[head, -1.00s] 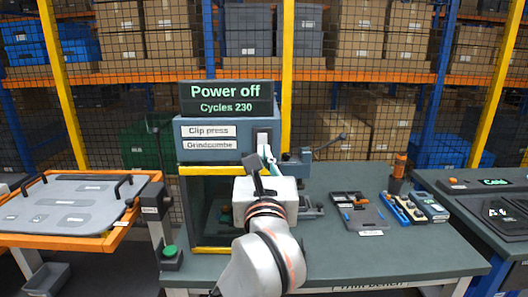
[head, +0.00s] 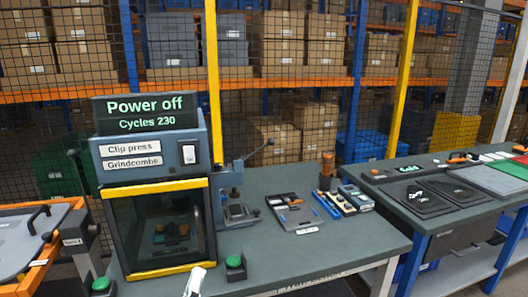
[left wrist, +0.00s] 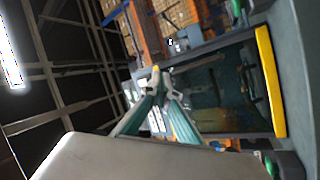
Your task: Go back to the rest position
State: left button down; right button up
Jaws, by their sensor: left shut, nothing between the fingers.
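My left gripper (head: 196,281) shows only by its pale fingertips at the bottom edge of the head view, in front of the clip press (head: 150,150). Its fingers come together, empty, in the left wrist view (left wrist: 158,80). The press display (head: 147,111) reads "Power off" and "Cycles 230". The white switch (head: 188,153) on the press front stands clear of the gripper. The press has a dark see-through front with yellow bars above and below. My right gripper is not in view.
The workbench (head: 350,240) carries a lever tool (head: 236,205), a grey tray (head: 294,213) and green buttons (head: 235,262). An orange-edged table (head: 40,262) stands at left, and another bench (head: 455,205) at right. A mesh fence and shelves close the back.

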pick_arm(q)
jog(key=s+f+m+g+h, duration=0.1)
jog(key=s+f+m+g, duration=0.25)
jog(key=f, duration=0.55)
jog(key=s+f+m+g, duration=0.2)
jog(key=f+m, duration=0.2)
jog(key=f, duration=0.5)
jog(key=s+a+f+m+g+y, duration=0.1)
jog(key=s+a+f+m+g, duration=0.1)
jog(key=s+f, duration=0.4)
jog(key=s+a+f+m+g+y, duration=0.1)
jog(key=s+a+f+g, duration=0.3)
jog(key=f, duration=0.7)
jog(key=shift+s+a+f+m, duration=0.15)
jog(key=shift+s+a+m, duration=0.45)
jog(key=shift+s+m, duration=0.45)
jog(key=shift+s, duration=0.15)
